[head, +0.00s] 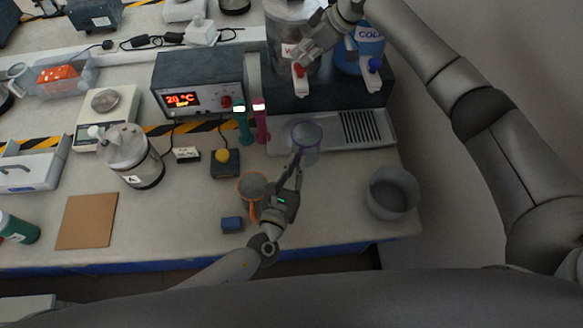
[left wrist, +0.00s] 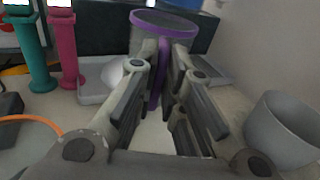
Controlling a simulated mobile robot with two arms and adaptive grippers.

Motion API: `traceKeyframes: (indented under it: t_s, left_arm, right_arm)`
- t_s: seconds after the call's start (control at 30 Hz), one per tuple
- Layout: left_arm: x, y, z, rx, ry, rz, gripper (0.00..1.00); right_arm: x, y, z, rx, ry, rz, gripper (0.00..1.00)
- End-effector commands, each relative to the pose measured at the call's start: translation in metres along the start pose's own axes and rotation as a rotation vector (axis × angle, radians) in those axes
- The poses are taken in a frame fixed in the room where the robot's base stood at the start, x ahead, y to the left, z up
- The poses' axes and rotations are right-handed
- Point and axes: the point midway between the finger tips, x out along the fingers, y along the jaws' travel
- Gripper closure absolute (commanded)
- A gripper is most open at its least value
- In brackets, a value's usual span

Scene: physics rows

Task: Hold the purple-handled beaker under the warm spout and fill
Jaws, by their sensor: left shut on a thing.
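The purple-handled beaker (head: 307,142) is upright at the left part of the drip tray, in front of the warm spout. My left gripper (head: 297,160) is shut on its handle; the purple rim and handle also show in the left wrist view (left wrist: 165,22). Whether the beaker holds liquid or touches the tray is unclear. The warm tank (head: 285,30) has a red tap (head: 300,70) over the tray. My right gripper (head: 308,52) is just above the red tap, in front of the tank; its finger opening is unclear. No stream of water is visible.
The blue cold tank (head: 371,40) stands right of the warm one. An orange-handled beaker (head: 252,185) sits beside my left gripper. A grey bowl (head: 391,193) stands at the right. Teal (head: 241,125) and magenta (head: 261,122) handled devices stand left of the drip tray (head: 350,130).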

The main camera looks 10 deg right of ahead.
Motion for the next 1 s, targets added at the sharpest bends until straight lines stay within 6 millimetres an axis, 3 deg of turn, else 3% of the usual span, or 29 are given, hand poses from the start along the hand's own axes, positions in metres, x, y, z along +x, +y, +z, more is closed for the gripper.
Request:
traceKeyframes:
  t_s: [1.0]
  left_arm:
    - [0.075,0.035,0.003,0.001,-0.001,0.001,1.00]
  right_arm:
    - [0.000,0.000,0.000,0.000,0.000,0.000,1.00]
